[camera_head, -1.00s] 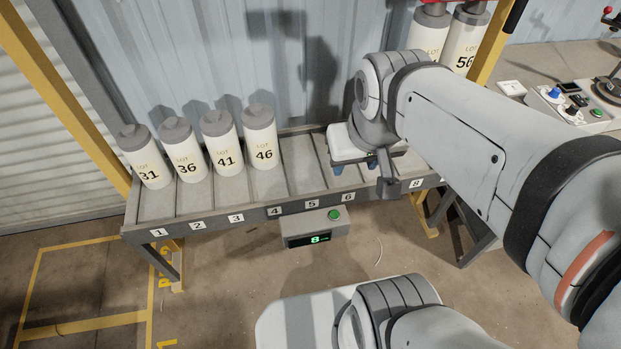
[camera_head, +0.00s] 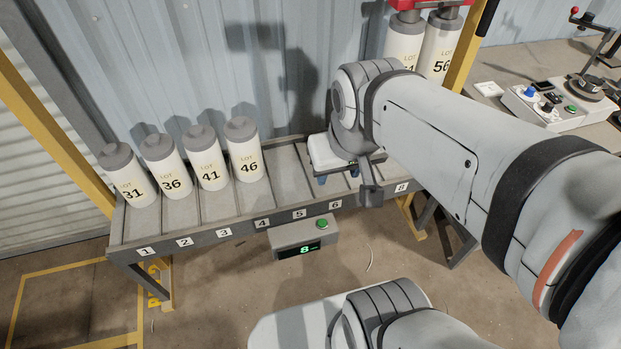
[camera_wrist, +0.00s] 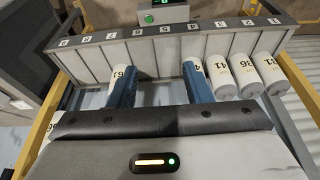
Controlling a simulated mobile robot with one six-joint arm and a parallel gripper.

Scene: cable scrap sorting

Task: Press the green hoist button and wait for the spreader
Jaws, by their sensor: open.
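A green button (camera_head: 322,223) sits on the grey display box, lit "8", under the rack's front edge; it also shows in the wrist view (camera_wrist: 149,19). Another green button (camera_head: 570,108) is on the control box at the right. No readable label shows which is the hoist button. The red spreader (camera_head: 425,4) is at the top edge, with two white lot cylinders (camera_head: 437,58) beneath it, one marked 56. My gripper (camera_head: 338,175) is over the rack's right half, away from both buttons. Its blue fingers (camera_wrist: 160,88) are apart and empty.
The rack (camera_head: 225,232) has numbered slots. Cylinders 31, 36, 41 and 46 (camera_head: 243,150) stand in its left slots. The control box (camera_head: 545,108) also bears blue and black knobs. Yellow posts (camera_head: 458,60) flank the rack.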

